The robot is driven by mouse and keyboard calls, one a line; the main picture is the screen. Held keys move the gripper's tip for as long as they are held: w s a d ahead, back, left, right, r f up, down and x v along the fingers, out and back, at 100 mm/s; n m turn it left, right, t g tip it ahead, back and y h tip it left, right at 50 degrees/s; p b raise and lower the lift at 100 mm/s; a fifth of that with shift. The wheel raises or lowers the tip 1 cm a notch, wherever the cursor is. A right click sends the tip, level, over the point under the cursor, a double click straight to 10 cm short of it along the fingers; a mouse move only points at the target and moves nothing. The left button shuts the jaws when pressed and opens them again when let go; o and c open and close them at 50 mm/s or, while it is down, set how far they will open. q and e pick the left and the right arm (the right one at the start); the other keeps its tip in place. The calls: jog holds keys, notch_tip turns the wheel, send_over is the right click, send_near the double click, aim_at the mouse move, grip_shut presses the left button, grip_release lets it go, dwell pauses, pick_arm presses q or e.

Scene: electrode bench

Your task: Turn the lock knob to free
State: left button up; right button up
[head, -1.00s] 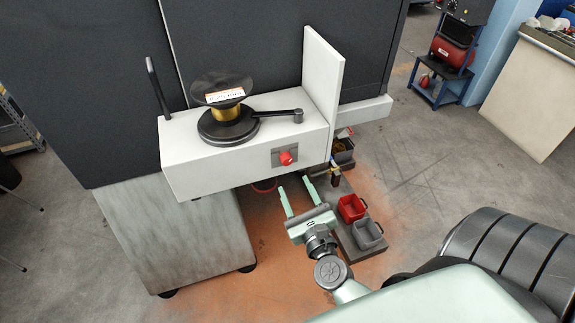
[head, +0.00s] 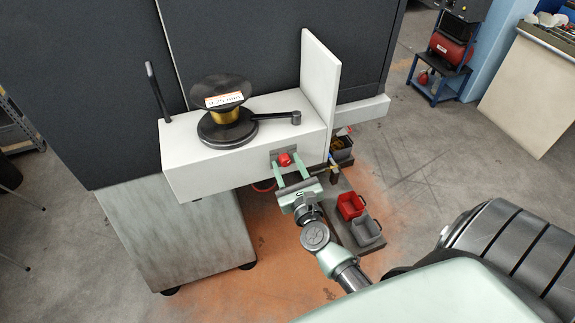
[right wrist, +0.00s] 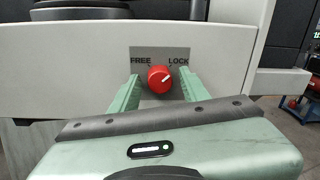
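The red lock knob (head: 284,159) sits on a grey plate on the front of the white housing (head: 215,178). In the right wrist view the knob (right wrist: 160,79) has a white pointer mark slanting up and right, toward the word LOCK; FREE is printed at the left of the plate (right wrist: 160,53). My right gripper (head: 290,165) is open, its two green fingers reaching to either side of the knob. In the right wrist view a finger (right wrist: 158,80) stands left and right of the knob, apparently with gaps. My left gripper is out of view.
On top of the housing are a brass-coloured spool (head: 224,114) on a black disc and a black lever (head: 270,119). A white upright panel (head: 320,85) rises at the right. Red and grey bins (head: 351,205) stand low, right of my gripper.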

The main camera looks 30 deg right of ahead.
grip_shut()
jog(key=n, duration=0.3)
jog(key=shift+n, duration=0.4)
jog(key=n, duration=0.4)
jog(key=shift+n, duration=0.4)
jog(key=n+p, duration=0.1)
jog(key=n, duration=0.3)
jog(key=shift+f+n, duration=0.1)
jog(key=shift+n, duration=0.3)
jog(key=shift+n+t+y+p, duration=0.3)
jog(key=shift+n+p, duration=0.35)
jog(key=shift+n, duration=1.65)
jog(key=shift+f, duration=0.1)
